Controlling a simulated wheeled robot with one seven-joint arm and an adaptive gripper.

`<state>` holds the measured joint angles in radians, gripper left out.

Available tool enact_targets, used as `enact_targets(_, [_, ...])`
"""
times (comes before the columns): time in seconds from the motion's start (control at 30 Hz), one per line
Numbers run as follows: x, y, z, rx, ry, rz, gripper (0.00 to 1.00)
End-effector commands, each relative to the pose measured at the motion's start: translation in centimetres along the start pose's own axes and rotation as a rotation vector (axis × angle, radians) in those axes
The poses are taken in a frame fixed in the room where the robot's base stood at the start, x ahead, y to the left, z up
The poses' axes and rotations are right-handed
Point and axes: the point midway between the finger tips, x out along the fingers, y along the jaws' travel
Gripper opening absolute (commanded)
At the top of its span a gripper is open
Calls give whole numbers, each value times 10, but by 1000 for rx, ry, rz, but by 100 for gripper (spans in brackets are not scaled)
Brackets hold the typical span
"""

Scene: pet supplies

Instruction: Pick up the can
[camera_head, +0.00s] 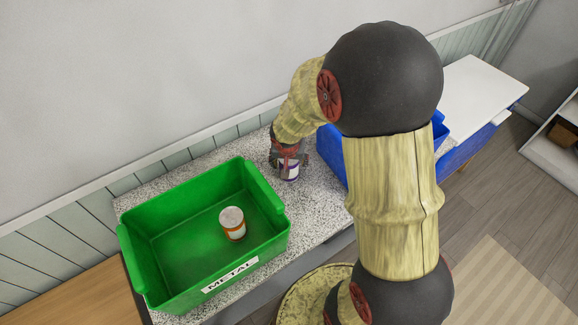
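A small can (290,174) with a white and purple label stands upright on the speckled counter, between a green bin and a blue bin. My gripper (288,159) is right over it, pointing down, with its fingers at the can's upper part. The fingers and wrist hide the can's top. I cannot tell whether the fingers are closed on it or only around it. A second can (233,226), with an orange and white label and a pale lid, stands upright inside the green bin.
The green bin (137,251), labelled METAL, stands left on the speckled counter (312,218). A blue bin (330,150) is close to the right of my gripper, partly hidden by my arm. The wall (120,90) is close behind. A white-topped cabinet (482,92) stands farther right.

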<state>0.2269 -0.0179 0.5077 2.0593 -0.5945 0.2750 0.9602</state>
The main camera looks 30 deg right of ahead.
Motion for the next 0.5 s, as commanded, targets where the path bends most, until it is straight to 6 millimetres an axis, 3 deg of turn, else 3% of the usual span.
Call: enact_targets(0.5, [0,0,0,0,0,0,31])
